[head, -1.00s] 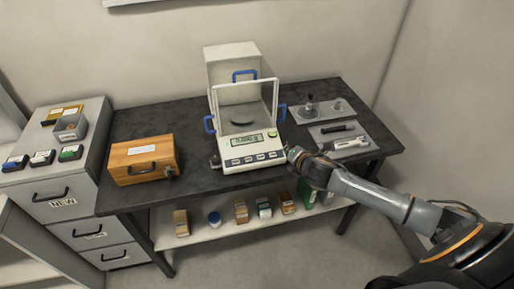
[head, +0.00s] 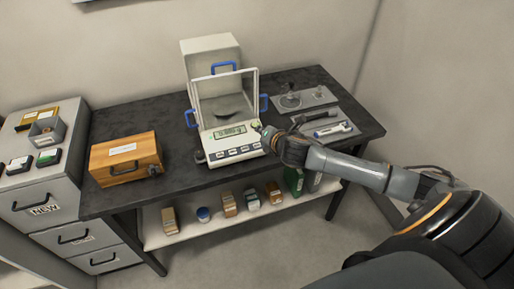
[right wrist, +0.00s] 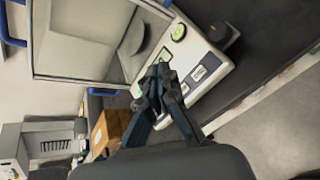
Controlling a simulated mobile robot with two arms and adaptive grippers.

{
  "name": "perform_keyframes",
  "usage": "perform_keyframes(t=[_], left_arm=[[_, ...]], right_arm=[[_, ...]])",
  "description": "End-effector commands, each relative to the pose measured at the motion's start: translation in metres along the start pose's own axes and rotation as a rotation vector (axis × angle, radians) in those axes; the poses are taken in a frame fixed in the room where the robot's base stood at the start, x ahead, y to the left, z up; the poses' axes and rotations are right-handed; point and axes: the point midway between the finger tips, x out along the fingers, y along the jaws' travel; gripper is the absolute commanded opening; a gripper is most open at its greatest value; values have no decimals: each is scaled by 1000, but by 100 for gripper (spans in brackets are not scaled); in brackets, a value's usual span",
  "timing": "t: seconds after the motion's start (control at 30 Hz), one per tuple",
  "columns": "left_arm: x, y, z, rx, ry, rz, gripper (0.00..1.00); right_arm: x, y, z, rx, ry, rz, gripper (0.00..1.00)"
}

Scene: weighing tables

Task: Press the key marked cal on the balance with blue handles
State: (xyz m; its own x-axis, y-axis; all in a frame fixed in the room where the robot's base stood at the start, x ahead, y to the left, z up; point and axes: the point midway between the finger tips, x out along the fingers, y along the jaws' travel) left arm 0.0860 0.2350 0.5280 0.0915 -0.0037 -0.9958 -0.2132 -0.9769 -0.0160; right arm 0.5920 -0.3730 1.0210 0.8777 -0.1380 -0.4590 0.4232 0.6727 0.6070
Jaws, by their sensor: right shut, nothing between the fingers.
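The balance with blue handles (head: 238,146) stands on the dark table, with a blue handle on top and one at each side of its glass chamber. Its display (head: 229,131) is lit, and a row of dark keys (head: 225,155) runs along its front. The key markings are too small to read. My right gripper (head: 261,130) is shut and empty at the right end of the front panel. In the right wrist view its fingertips (right wrist: 158,72) overlap the panel beside the keys (right wrist: 198,73), hiding part of it; I cannot tell whether they touch. My left gripper is not in view.
A wooden box (head: 125,158) sits left of the balance. A grey plate with weights (head: 300,101) and a tray with tools (head: 325,128) lie to the right. A drawer cabinet (head: 45,185) stands at the left. Several small boxes and jars fill the lower shelf.

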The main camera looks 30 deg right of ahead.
Motion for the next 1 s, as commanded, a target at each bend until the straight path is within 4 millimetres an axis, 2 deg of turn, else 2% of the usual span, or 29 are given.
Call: perform_keyframes(t=[0.03,0.37,0.6,1.0], left_arm=[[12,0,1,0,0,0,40],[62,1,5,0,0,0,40],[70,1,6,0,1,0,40],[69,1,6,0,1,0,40]], right_arm=[[7,-6,-7,1,-1,0,0],[36,-28,-29,1,-1,1,0],[50,-37,-37,1,0,0,0],[51,-37,-38,1,0,1,0]])
